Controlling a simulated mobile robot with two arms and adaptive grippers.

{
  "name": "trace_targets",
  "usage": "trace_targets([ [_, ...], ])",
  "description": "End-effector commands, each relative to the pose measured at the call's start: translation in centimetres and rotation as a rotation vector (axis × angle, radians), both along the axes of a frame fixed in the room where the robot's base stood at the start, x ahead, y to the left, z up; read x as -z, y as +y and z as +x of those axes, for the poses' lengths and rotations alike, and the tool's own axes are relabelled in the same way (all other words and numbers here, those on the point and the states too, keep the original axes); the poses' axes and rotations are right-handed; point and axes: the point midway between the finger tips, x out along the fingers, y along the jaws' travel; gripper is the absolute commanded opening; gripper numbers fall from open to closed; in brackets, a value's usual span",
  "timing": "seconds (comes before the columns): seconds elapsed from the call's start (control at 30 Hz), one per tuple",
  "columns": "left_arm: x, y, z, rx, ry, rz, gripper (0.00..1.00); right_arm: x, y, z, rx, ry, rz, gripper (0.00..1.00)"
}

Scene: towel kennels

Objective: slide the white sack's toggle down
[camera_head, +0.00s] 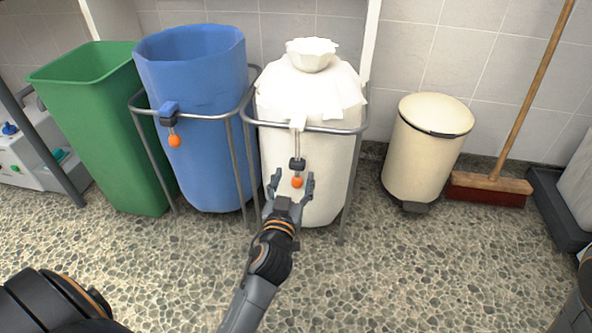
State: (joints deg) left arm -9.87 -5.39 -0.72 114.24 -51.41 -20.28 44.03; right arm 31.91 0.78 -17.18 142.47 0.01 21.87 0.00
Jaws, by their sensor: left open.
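The white sack (310,97) hangs in a grey metal stand, its gathered top standing up like a small bowl. A grey cord hangs down its front, with a dark toggle (297,164) on it and an orange ball (297,183) at the lower end. My left gripper (291,180) is open in front of the sack, its fingers on either side of the orange ball and just below the toggle. I cannot tell whether the fingers touch either one. My right gripper is not in view.
A blue sack (197,75) in a similar stand, with its own toggle (169,109), stands left of the white one. Beyond it is a green bin (100,120). A cream pedal bin (425,150) and a broom (492,187) stand to the right. The pebbled floor (400,270) in front is clear.

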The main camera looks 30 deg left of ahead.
Motion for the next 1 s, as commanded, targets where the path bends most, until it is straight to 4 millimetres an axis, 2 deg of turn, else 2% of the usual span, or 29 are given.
trace_targets([
  [0.1, 0.1, -0.3, -1.1, 0.0, 0.002, -0.002, 0.6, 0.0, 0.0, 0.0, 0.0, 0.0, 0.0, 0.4],
  [0.27, 0.0, -0.5, -1.9, 0.0, 0.001, 0.001, 0.6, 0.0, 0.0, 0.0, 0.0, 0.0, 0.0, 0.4],
  [0.83, -0.2, -0.7, -2.0, 0.004, -0.003, 0.001, 0.6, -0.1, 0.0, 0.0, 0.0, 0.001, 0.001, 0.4],
  [0.93, -2.1, -1.7, -1.9, 0.048, -0.037, 0.008, 0.6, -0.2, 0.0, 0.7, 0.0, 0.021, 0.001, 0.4],
  [1.0, -5.0, -3.2, -2.0, 0.113, -0.094, 0.022, 0.6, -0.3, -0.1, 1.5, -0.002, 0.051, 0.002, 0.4],
])
